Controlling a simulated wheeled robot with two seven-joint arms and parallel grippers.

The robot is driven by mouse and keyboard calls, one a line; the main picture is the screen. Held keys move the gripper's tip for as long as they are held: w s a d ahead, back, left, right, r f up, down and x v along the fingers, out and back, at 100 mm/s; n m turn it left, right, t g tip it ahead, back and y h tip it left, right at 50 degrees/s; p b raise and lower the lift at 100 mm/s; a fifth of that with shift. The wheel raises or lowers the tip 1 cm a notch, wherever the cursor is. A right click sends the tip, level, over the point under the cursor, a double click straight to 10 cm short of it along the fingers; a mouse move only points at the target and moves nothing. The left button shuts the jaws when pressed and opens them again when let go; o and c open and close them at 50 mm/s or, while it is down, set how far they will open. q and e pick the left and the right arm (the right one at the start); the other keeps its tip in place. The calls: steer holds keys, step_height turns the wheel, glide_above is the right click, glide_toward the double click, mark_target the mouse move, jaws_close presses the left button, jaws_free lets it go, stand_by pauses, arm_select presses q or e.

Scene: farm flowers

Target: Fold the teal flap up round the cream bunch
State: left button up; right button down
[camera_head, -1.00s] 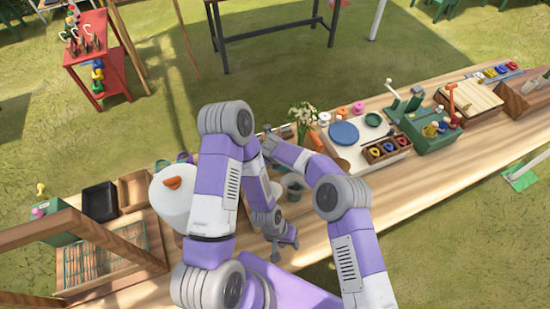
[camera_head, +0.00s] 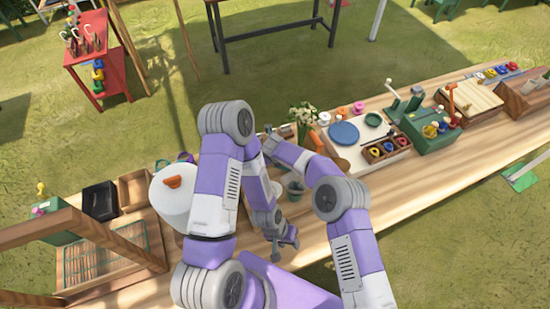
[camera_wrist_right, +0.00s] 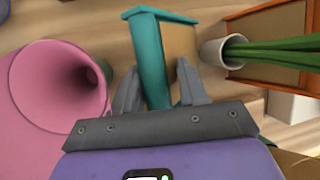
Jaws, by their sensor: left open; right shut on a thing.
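Green stems (camera_wrist_right: 275,52) rest in a pale cup (camera_wrist_right: 212,52) to the right of the sheet. White-cream flowers with green leaves (camera_head: 303,115) show behind my right arm in the head view. My left gripper (camera_head: 283,243) is open and empty, low over the bench. The head view hides the flap and right fingertips behind my arms.
A pink cone-like vessel (camera_wrist_right: 40,85) stands close left of my right gripper. A white rounded object with an orange top (camera_head: 172,205) is at left. A blue disc (camera_head: 344,133) lies farther right.

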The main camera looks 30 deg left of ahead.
steer(key=w+d+r, duration=0.1)
steer(key=w+d, duration=0.2)
steer(key=shift+r, duration=0.4)
steer(key=shift+w+d, duration=0.2)
steer(key=shift+w, duration=0.05)
steer(key=c, duration=0.9)
jaws_free()
steer(key=shift+w+r, duration=0.1)
steer(key=shift+o, duration=0.2)
steer(key=shift+a+r, duration=0.1)
steer(key=shift+r, duration=0.05)
steer(key=shift+r, duration=0.3)
steer(key=v, duration=0.7)
steer(key=shift+f, duration=0.1)
